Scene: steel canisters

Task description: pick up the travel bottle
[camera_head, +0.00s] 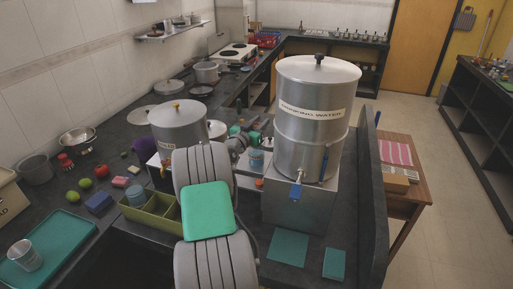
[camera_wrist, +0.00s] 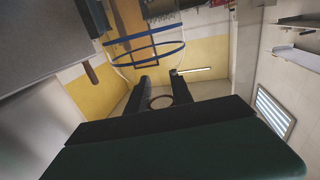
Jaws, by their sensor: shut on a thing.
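My gripper (camera_wrist: 161,79) shows in the wrist view as two dark fingers reaching away from the camera. A round brownish rim, which I take to be part of the travel bottle (camera_wrist: 160,102), sits between the fingers. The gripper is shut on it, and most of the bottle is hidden. In the head view my arm's large grey links stand in front, and the wrist lies beyond them, left of the big drinking-water canister (camera_head: 312,145).
The drinking-water canister stands on a metal box (camera_head: 300,207) at the right. A smaller steel canister (camera_head: 180,127) stands left of my arm. A green divided tray (camera_head: 150,211) and a teal tray (camera_head: 55,248) with a metal cup (camera_head: 25,256) lie on the left counter.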

